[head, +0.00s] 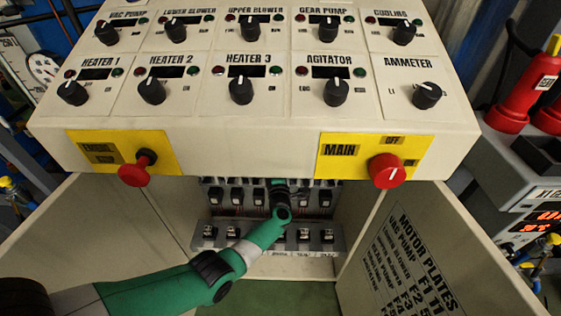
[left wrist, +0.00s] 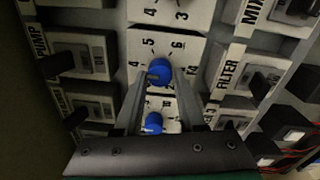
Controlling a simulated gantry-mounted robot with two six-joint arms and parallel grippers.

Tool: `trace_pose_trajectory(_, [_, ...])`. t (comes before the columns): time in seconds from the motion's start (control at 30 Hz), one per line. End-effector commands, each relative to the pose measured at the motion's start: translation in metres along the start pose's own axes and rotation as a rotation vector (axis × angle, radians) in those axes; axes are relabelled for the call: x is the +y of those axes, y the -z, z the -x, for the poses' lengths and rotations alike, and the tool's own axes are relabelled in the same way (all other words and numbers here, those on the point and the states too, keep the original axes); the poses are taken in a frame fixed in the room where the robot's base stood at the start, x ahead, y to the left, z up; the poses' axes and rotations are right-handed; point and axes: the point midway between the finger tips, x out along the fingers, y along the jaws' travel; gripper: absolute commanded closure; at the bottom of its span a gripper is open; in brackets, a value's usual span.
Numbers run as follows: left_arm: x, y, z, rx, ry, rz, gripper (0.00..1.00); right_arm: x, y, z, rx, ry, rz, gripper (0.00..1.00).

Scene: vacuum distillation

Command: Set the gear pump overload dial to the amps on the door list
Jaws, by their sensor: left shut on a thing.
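My left arm reaches into the open cabinet, and its gripper (head: 279,190) is at the upper row of devices; the head view barely shows its fingers. In the left wrist view my left gripper (left wrist: 164,76) is shut on a blue dial (left wrist: 160,67). The dial sits on a white scale plate (left wrist: 178,46) where 4, 5 and 6 can be read; other marks are partly hidden. A second blue dial (left wrist: 153,122) shows lower, between the fingers. The door list (head: 408,262), headed MOTOR PLATES, is on the right door; its amps are only partly legible. My right gripper is not in view.
Dark switches (left wrist: 262,83) flank the dials closely, beside plates lettered PUMP and FILTER. The control desk (head: 240,120), with red EMERG (head: 137,172) and MAIN (head: 387,171) knobs, overhangs the cabinet. A lower rail (head: 262,236) runs below. Both doors stand open.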

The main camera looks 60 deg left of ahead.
Motion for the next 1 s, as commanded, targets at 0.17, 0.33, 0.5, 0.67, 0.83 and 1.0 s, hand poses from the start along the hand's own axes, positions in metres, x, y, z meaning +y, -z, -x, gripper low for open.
trace_pose_trajectory(0.17, [0.0, 0.0, 0.0, 0.001, -0.001, -0.002, 1.0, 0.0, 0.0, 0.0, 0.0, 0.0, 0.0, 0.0])
trace_pose_trajectory(0.33, [0.0, 0.0, 0.0, 0.002, -0.001, -0.001, 0.57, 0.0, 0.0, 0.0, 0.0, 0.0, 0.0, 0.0])
trace_pose_trajectory(0.5, [0.0, 0.0, 0.0, 0.001, -0.001, 0.0, 0.31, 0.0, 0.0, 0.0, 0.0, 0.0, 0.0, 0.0])
trace_pose_trajectory(0.67, [0.0, 0.0, 0.0, 0.001, -0.001, 0.0, 0.31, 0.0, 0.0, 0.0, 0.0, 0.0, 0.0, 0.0])
trace_pose_trajectory(0.83, [0.002, -0.001, 0.004, 0.0, 0.0, -0.001, 0.31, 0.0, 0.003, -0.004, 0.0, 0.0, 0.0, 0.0])
trace_pose_trajectory(1.0, [0.007, -0.002, 0.032, -0.002, 0.002, -0.002, 0.31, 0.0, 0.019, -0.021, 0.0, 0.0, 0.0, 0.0])
